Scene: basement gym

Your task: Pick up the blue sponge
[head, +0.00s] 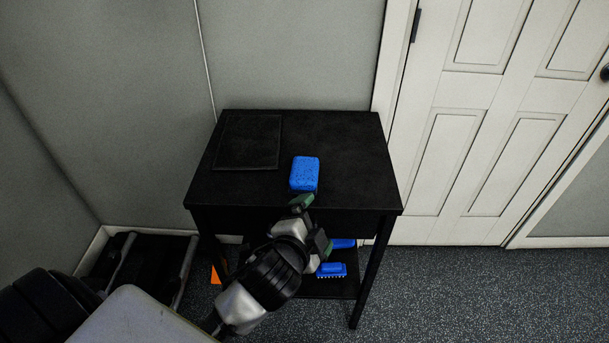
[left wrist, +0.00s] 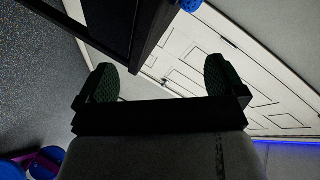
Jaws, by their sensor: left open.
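The blue sponge (head: 305,173) lies on top of the black table (head: 355,150), near its front edge. My left gripper (head: 313,222) is just in front of that edge in the head view, below the sponge in the picture, and holds nothing. In the left wrist view my left gripper (left wrist: 160,84) has its two green-padded fingers wide apart with nothing between them. A small part of the blue sponge (left wrist: 190,5) shows at the top edge of that view, beyond the fingers. My right gripper is in neither view.
A flat dark square panel (head: 248,142) lies on the table's left part. A blue brush (head: 331,270) lies on the lower shelf, with an orange item (head: 217,272) near the left leg. A white door (head: 480,120) stands to the right. Dark speckled floor (head: 450,290) is clear at right.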

